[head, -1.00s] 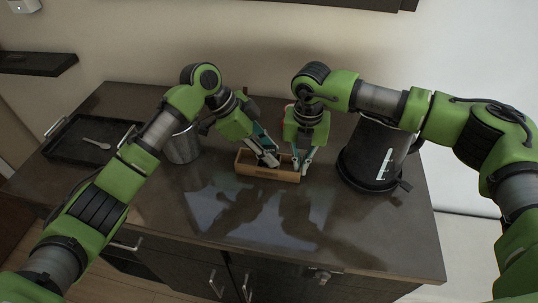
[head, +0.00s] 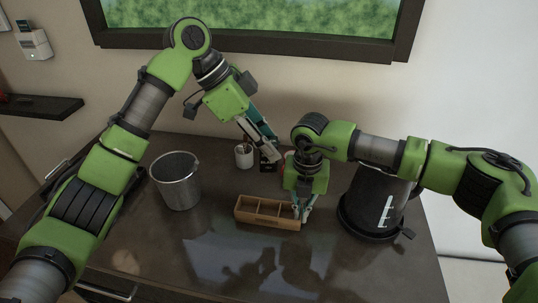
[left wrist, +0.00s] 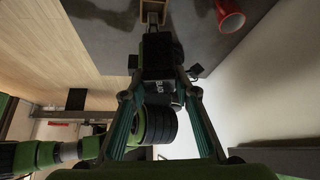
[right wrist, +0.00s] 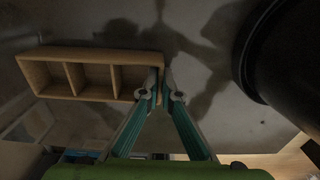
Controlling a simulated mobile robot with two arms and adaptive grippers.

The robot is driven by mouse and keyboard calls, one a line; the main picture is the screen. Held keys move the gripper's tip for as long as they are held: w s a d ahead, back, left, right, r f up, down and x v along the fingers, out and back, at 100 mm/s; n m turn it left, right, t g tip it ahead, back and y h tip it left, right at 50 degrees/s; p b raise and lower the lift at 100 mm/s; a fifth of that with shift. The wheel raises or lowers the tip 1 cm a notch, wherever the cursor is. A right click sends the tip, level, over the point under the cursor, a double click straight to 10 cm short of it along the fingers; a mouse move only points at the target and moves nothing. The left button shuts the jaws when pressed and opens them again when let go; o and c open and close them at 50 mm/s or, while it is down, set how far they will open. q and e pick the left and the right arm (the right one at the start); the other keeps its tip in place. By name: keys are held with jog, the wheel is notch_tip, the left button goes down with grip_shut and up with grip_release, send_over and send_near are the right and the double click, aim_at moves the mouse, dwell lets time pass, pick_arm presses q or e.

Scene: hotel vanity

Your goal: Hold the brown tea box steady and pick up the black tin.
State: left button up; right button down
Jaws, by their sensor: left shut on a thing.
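The brown tea box (head: 254,222) is an open wooden tray with three compartments, which look empty. It stands upright on the dark counter and also shows in the right wrist view (right wrist: 90,95). My right gripper (head: 301,216) is at its right end, with its fingertips (right wrist: 162,90) closed around the end wall. My left gripper (head: 263,142) is raised behind the box. It is shut on the black tin (head: 268,167), whose dark body and pale lettering show between the fingers in the left wrist view (left wrist: 160,72).
A metal bucket (head: 177,184) stands left of the box and a black kettle (head: 365,205) right of it. A white cup (head: 243,160) stands behind. A red cup (left wrist: 230,16) shows in the left wrist view. The counter's front is clear.

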jog(key=c, duration=2.2)
grip_release()
notch_tip(320, 180, up, 12)
